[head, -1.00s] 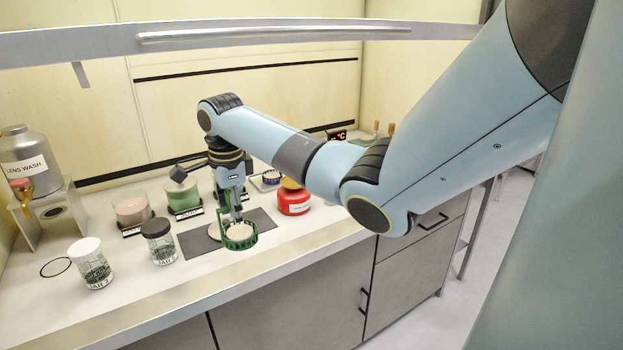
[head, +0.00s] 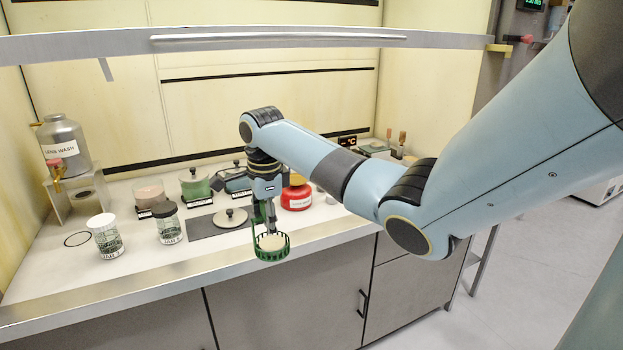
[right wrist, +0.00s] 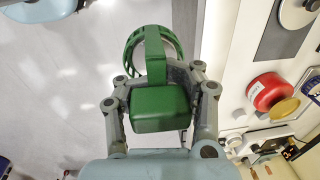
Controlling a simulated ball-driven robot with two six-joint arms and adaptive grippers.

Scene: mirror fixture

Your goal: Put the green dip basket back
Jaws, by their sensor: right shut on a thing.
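The green dip basket (head: 271,246) is an open ring-walled basket with a pale round piece inside and a tall green handle. My right gripper (head: 265,208) is shut on its handle and holds it out over the front edge of the bench. In the right wrist view the fingers (right wrist: 160,100) close on the green handle block (right wrist: 160,108), and the basket's ring (right wrist: 153,45) shows beyond it, over the floor. A glass bath with green liquid (head: 195,185) stands at the back of the bench with a lid on it. My left gripper is not in view.
A red container (head: 296,198) stands right of the gripper. Two jars (head: 105,238) stand at left, near the Lens Wash can (head: 66,145). A metal rail (head: 120,44) crosses above.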

